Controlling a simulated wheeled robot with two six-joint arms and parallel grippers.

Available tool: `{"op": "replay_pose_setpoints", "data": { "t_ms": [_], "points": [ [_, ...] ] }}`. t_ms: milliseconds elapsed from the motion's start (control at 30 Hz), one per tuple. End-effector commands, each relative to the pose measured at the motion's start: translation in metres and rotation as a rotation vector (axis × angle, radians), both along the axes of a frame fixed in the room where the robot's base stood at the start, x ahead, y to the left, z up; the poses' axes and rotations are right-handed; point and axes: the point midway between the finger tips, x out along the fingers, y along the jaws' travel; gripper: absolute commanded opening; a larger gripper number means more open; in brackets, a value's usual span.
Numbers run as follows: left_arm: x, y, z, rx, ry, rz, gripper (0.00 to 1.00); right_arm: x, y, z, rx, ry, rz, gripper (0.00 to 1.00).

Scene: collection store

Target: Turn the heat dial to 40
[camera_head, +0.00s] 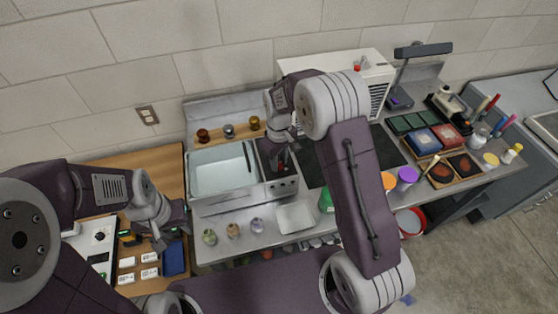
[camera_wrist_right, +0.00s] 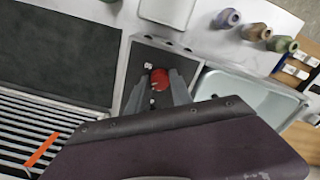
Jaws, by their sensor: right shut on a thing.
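The heat dial shows as a red round knob (camera_wrist_right: 160,78) on a narrow dark panel (camera_wrist_right: 146,56) in the right wrist view. Small pale marks lie around it on the panel, too small to read. My right gripper (camera_wrist_right: 158,92) is shut on the knob, with one finger on each side. In the head view, my right gripper (camera_head: 281,150) points down at the dark unit beside the sink, and its wrist hides most of the knob. My left gripper (camera_head: 172,234) is open and empty above the boards at the left.
The sink basin (camera_head: 222,173) lies left of the dark unit. Several small spools stand behind and in front of it. A white box (camera_head: 376,72) with a vented side stands at the back. A white tray (camera_head: 296,217) lies at the front edge. Colour pans and jars fill the right side.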

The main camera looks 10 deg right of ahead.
Motion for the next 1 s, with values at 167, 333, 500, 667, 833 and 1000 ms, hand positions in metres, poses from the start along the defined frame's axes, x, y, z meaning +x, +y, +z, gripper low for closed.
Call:
{"op": "replay_pose_setpoints", "data": {
  "t_ms": [167, 333, 500, 667, 833, 1000],
  "points": [
    [0.000, 0.000, 0.001, 0.000, 0.000, 0.000, 0.36, 0.004, 0.000, 0.004, 0.002, -0.015, -0.004, 0.00],
    [0.000, 0.000, 0.001, 0.000, 0.000, 0.000, 0.36, 0.005, 0.000, 0.004, 0.002, -0.016, -0.004, 0.00],
    [0.000, 0.000, 0.001, 0.000, 0.000, 0.000, 0.36, 0.004, 0.000, 0.003, 0.002, -0.013, -0.003, 0.48],
    [0.000, 0.000, 0.000, 0.000, 0.000, 0.000, 0.36, 0.002, 0.000, 0.002, 0.001, -0.008, -0.003, 0.48],
    [0.000, 0.000, -0.002, 0.000, 0.000, 0.000, 0.36, 0.003, 0.000, 0.007, 0.001, -0.009, -0.003, 0.48],
    [0.000, 0.000, -0.011, 0.000, 0.000, 0.000, 0.36, 0.004, 0.001, 0.041, 0.002, -0.014, -0.003, 0.48]
  ]
}}
